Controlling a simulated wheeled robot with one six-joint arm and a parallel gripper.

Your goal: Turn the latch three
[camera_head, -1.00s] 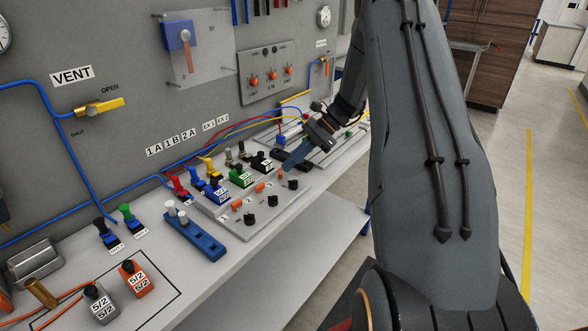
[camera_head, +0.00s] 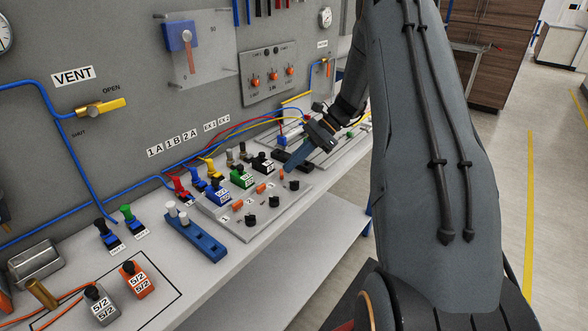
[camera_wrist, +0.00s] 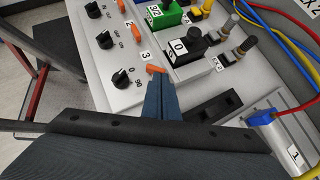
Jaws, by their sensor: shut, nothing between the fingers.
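Latch three is a small orange piece (camera_wrist: 154,70) beside the label 3 (camera_wrist: 146,56) on a light grey panel (camera_wrist: 122,92). In the wrist view it shows just past the tips of my blue fingers, which hide part of it. I cannot tell whether they touch it. My gripper (camera_wrist: 159,82) is shut, with nothing between its fingers. In the head view my gripper (camera_head: 289,167) points down at the far end of the same panel. The orange latches two (camera_head: 261,188) and one (camera_head: 237,205) lie nearer in that row.
Black knobs (camera_wrist: 124,77) line the panel's front edge. A black block labelled 0 (camera_wrist: 185,45) and a green block (camera_wrist: 165,14) stand behind the latches. A black rocker part (camera_wrist: 215,109) and a blue hose fitting (camera_wrist: 262,116) are close on the right.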

